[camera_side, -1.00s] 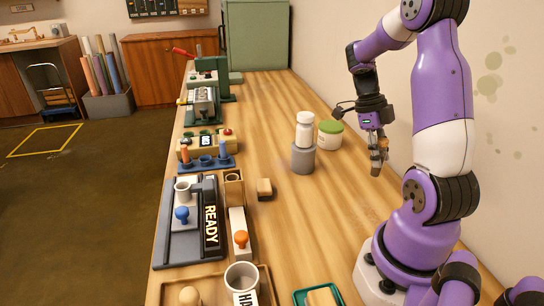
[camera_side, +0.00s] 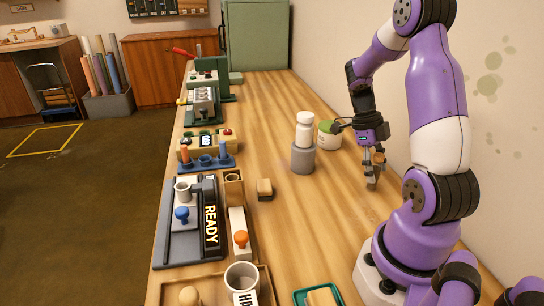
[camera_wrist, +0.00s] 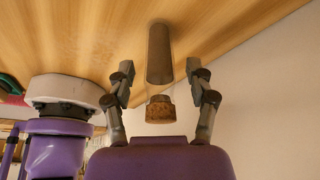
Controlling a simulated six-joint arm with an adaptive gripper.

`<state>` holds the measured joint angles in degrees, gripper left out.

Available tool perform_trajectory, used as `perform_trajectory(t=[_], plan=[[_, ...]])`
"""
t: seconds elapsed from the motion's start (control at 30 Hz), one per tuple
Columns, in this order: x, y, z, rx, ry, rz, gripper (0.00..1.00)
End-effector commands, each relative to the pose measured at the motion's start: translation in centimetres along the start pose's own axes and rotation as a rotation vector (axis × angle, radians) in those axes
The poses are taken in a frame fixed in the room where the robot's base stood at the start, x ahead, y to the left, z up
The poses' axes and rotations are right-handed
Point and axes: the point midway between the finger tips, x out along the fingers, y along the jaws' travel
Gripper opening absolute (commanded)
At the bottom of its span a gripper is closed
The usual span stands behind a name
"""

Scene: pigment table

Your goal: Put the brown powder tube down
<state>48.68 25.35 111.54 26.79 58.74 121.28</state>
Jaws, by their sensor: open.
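The powder tube (camera_wrist: 159,55) is a dark brown-grey cylinder with a cork stopper (camera_wrist: 159,108) in the wrist view. Its far end meets the wooden table. My gripper (camera_wrist: 159,76) is open, with one finger on each side of the tube and a visible gap to each. In the side view, my gripper (camera_side: 373,166) is low over the table, right of the green-lidded jar. The tube is small and partly hidden by the fingers there.
A white bottle (camera_side: 305,124) stands on a grey cylinder (camera_side: 303,159), beside the green-lidded jar (camera_side: 328,139). The READY panel (camera_side: 210,222) is along the left edge.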

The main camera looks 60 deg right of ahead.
Motion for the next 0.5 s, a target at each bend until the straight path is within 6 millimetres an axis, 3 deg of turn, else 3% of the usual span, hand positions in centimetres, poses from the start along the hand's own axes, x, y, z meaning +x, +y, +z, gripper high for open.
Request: perform_trajectory(t=[0.17, 0.4, 0.5], plan=[[-0.9, 0.0, -0.1, 0.000, -0.001, -0.003, 0.63], [-5.5, 0.0, 0.0, 0.000, -0.005, -0.003, 0.63], [-6.6, -0.1, -0.1, -0.001, 0.001, -0.004, 0.63]])
